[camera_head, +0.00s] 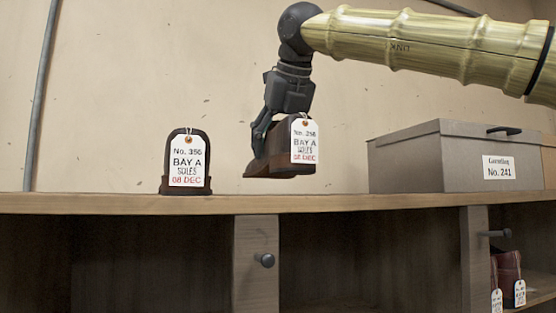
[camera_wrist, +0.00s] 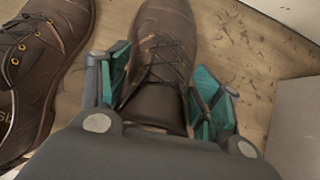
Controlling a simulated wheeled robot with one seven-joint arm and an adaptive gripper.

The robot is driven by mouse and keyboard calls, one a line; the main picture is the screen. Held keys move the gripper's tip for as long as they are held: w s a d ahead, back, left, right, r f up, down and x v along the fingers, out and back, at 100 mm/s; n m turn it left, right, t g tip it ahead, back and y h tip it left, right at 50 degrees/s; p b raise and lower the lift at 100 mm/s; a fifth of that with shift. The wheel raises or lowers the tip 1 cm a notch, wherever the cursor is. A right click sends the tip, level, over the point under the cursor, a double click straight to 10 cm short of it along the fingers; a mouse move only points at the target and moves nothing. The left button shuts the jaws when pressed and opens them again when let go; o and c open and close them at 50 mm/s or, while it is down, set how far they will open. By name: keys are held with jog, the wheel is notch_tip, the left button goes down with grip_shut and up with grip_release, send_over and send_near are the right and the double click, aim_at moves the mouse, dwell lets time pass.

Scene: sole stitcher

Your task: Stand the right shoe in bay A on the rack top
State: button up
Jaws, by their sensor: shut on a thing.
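A brown lace-up shoe (camera_head: 272,160) with a white tag (camera_head: 305,141) reading BAY A SOLES 08 DEC hangs in my gripper (camera_head: 262,132), which is shut on it. In the head view the shoe is a little above the rack top (camera_head: 350,202). In the wrist view the teal finger pads of my gripper (camera_wrist: 160,92) sit on both sides of the held shoe (camera_wrist: 158,60) near its heel. A second brown shoe (camera_head: 174,168) with a similar tag (camera_head: 188,160) stands upright on the rack top to the left. It also shows at the left of the wrist view (camera_wrist: 45,60).
A grey lidded box (camera_head: 420,160) labelled No. 241 stands on the rack top at the right. Cubbies lie below, with reddish-brown tagged shoes (camera_head: 508,265) at lower right. Dark pegs (camera_head: 265,260) stick out of the dividers. The wall is close behind the shelf.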

jog(key=shift+s+a+f, duration=0.1)
jog(key=shift+s+f, duration=0.2)
jog(key=shift+s, duration=0.6)
jog(key=f, duration=0.1)
jog(key=w+f, duration=0.1)
jog(key=f+p, duration=0.1)
jog(key=shift+w, duration=0.25)
jog(key=shift+s+r, duration=0.1)
jog(key=shift+s, duration=0.35)
jog(key=o, duration=1.4)
jog(key=shift+w, duration=0.3)
jog(key=shift+s, duration=0.15)
jog(key=shift+r, duration=0.1)
jog(key=b+v, duration=0.3)
jog(key=v, duration=0.9)
jog(key=shift+b, duration=0.4)
